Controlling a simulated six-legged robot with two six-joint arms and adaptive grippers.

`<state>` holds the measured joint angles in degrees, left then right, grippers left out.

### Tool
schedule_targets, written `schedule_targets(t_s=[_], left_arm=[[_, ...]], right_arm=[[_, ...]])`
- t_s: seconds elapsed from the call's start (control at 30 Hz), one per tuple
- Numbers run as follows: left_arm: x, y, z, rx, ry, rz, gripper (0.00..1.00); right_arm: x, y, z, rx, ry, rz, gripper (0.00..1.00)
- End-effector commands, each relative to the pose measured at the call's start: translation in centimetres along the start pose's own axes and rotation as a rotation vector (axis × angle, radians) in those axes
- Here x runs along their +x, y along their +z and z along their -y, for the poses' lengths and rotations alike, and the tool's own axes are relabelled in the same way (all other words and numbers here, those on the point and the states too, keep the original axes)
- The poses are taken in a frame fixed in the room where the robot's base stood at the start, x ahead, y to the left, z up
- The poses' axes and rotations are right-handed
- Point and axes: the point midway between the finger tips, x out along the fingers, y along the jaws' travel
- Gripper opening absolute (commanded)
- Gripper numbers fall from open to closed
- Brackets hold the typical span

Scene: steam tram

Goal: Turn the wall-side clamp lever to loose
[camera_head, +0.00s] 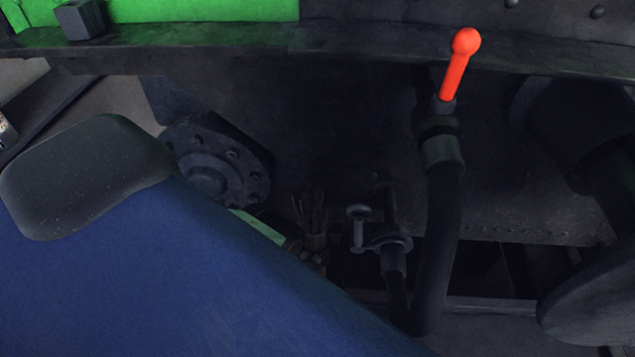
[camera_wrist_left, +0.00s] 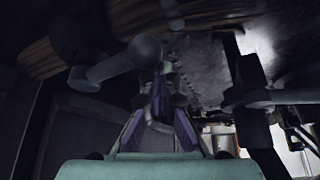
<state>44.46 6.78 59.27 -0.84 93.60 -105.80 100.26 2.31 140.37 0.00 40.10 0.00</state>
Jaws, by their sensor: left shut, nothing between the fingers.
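A small grey lever with a round knob (camera_head: 358,214) stands beside a clamp (camera_head: 388,241) around a dark upright pipe, right of centre in the head view. In the left wrist view a grey lever with a rounded end (camera_wrist_left: 125,60) lies across the upper left, close to the camera. I cannot tell which clamp lever is the wall-side one. In the head view my blue arm hides most of the gripper. My right gripper is not in view.
A bright red ball-ended handle (camera_head: 456,70) stands above a thick dark hose (camera_head: 436,240). A bolted round flange (camera_head: 212,172) lies beside my arm. A brown bundle (camera_head: 312,214) stands left of the lever. A dark ledge (camera_head: 360,45) crosses the top.

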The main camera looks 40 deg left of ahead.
Motion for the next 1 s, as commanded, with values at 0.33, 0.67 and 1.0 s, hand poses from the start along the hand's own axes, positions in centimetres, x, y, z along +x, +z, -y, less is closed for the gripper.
schedule_targets(t_s=[0.33,0.67,1.0], left_arm=[[-1.4,2.4,-1.4,0.002,-0.003,0.003,0.00],[-2.1,3.8,-2.6,0.002,-0.001,0.004,0.00],[-2.2,4.5,-3.1,0.004,0.006,0.008,0.00]], right_arm=[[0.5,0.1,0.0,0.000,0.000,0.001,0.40],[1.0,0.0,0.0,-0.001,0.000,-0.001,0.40],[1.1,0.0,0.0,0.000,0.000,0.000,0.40]])
